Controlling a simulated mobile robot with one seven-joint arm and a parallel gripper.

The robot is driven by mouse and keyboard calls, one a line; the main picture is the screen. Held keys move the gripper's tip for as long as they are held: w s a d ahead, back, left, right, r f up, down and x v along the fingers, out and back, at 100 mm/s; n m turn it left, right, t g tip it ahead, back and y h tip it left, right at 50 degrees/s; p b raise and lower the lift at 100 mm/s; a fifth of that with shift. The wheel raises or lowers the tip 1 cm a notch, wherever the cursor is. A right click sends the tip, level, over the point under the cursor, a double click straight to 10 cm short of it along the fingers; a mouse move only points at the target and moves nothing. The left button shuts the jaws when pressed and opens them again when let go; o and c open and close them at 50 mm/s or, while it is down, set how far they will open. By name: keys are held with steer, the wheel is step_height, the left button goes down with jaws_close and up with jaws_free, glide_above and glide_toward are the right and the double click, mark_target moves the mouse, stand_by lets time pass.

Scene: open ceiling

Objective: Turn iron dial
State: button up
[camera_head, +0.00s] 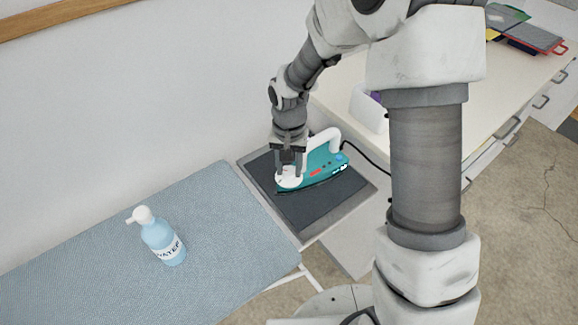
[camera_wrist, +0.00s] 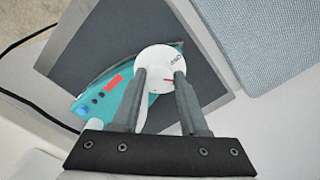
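The teal iron (camera_head: 318,174) with a white handle lies on a dark pad on a grey stand. Its round white dial (camera_head: 289,182) is near the left end of the iron. In the wrist view the dial (camera_wrist: 160,57) has small dark marks and a red mark, too small to read fully. My gripper (camera_head: 289,172) is over the dial, pointing down. In the wrist view its two fingers (camera_wrist: 160,73) are apart, their tips over opposite sides of the dial. Whether they touch it cannot be told.
A blue ironing board (camera_head: 215,235) is left of the stand and holds a blue spray bottle (camera_head: 162,238) labelled WATER. A dark cord (camera_head: 367,158) runs from the iron towards the white cabinet (camera_head: 500,95). A white wall is behind.

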mark_target(289, 171)
steer(key=o, duration=0.4)
step_height(289, 171, up, 18)
steer(key=shift+f+p, duration=0.25)
steer(key=shift+p, duration=0.65)
